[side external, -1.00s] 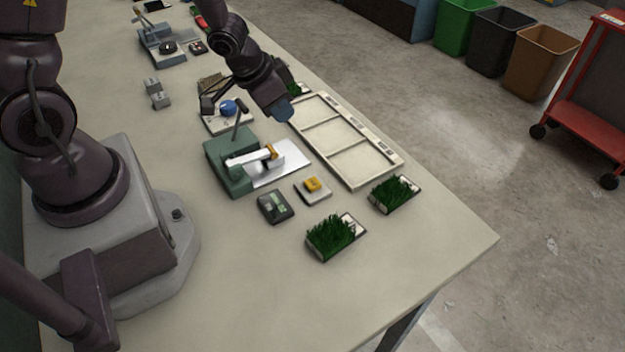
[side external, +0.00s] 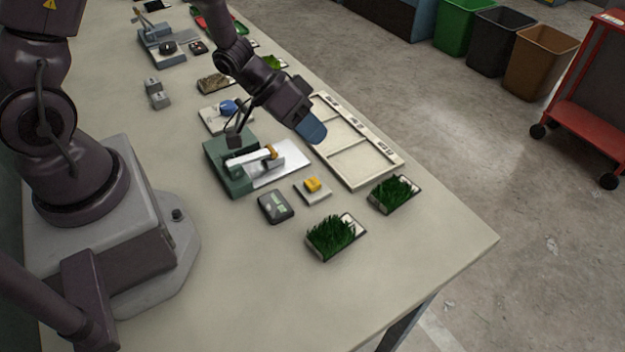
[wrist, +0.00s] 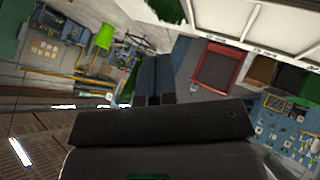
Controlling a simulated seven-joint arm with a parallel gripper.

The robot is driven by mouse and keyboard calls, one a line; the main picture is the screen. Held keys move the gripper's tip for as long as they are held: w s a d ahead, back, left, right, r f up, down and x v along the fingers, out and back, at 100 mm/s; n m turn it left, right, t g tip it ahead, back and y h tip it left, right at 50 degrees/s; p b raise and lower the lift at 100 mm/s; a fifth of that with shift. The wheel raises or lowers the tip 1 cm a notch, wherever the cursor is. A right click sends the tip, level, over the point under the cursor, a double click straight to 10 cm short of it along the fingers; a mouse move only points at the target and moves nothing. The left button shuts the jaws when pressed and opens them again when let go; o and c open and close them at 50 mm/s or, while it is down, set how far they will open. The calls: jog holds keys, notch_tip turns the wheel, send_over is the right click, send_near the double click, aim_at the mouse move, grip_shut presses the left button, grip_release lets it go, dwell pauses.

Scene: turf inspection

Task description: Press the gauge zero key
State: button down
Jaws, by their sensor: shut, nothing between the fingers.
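A yellow key block (side external: 313,185) sits on a small pale base, in front of a green gauge stand (side external: 228,168) with a white arm over a pale plate. A dark box with a small greenish display (side external: 276,206) lies left of the yellow key. I cannot read any label, so I cannot confirm that the yellow block is the zero key. My gripper (side external: 312,132) is shut and empty, with bluish tips, above the pale divided frame (side external: 350,183), up and behind the yellow key and apart from it. The wrist view does not show the key.
Turf samples (side external: 335,238) and (side external: 394,194) stand at the front right. A blue knob (side external: 228,106) on a pale plate is behind the gauge stand. Grey blocks (side external: 157,93) lie left of it. The table front is clear.

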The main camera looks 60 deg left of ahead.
aim_at(312, 180)
notch_tip(312, 180, down, 8)
jog(key=shift+f, duration=0.1)
dwell(0.4)
jog(key=shift+f, duration=0.1)
dwell(1.9)
jog(key=shift+f, duration=0.3)
jog(key=shift+f, duration=0.5)
dwell(0.6)
dwell(0.3)
jog(key=shift+r, duration=0.95)
jog(key=shift+r, duration=2.5)
